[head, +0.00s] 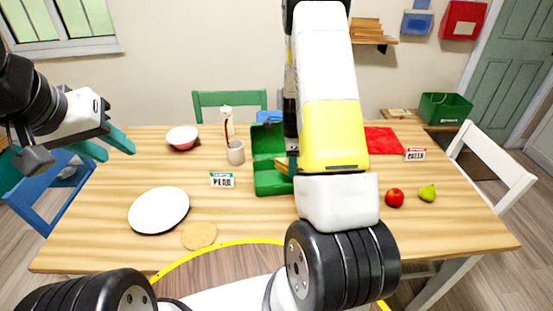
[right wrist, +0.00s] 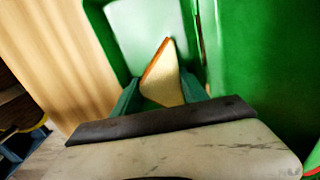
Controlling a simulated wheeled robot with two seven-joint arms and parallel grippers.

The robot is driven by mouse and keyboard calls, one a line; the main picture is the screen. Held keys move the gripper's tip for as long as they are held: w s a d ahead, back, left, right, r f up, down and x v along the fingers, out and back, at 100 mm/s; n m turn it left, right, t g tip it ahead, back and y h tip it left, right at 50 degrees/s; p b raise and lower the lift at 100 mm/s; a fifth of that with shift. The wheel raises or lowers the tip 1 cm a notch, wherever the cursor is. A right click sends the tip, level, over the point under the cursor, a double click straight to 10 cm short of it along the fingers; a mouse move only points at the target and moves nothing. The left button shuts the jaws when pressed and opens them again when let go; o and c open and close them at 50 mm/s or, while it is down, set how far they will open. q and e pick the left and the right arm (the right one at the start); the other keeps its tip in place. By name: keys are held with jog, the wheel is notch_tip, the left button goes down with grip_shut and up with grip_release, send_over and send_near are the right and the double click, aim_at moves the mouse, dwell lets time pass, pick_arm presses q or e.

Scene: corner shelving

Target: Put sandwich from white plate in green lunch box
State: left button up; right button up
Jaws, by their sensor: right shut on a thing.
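The green lunch box (head: 272,184) stands open in the middle of the table, its lid raised at the back. The sandwich (right wrist: 163,76), a pale wedge with a brown crust, is held between the green fingers of my right gripper (right wrist: 160,95). It is over or inside the lunch box's compartment; whether it touches the floor of the box I cannot tell. In the head view my right arm partly hides the box. The white plate (head: 159,210) is empty at the left front. My left gripper (head: 108,146) is open and empty above the table's left edge.
A cup (head: 235,152), a bottle (head: 227,125) and a bowl (head: 182,137) stand behind the plate. A name card (head: 222,180) is left of the box. A round tan disc (head: 199,235) lies in front. A red apple (head: 394,198) and green pear (head: 427,193) are at right.

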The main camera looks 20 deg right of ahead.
aim_at(290, 181)
jog(key=shift+f, duration=2.3)
jog(key=shift+a+f, duration=0.1)
jog(key=shift+f, duration=0.05)
jog(key=o, duration=0.7)
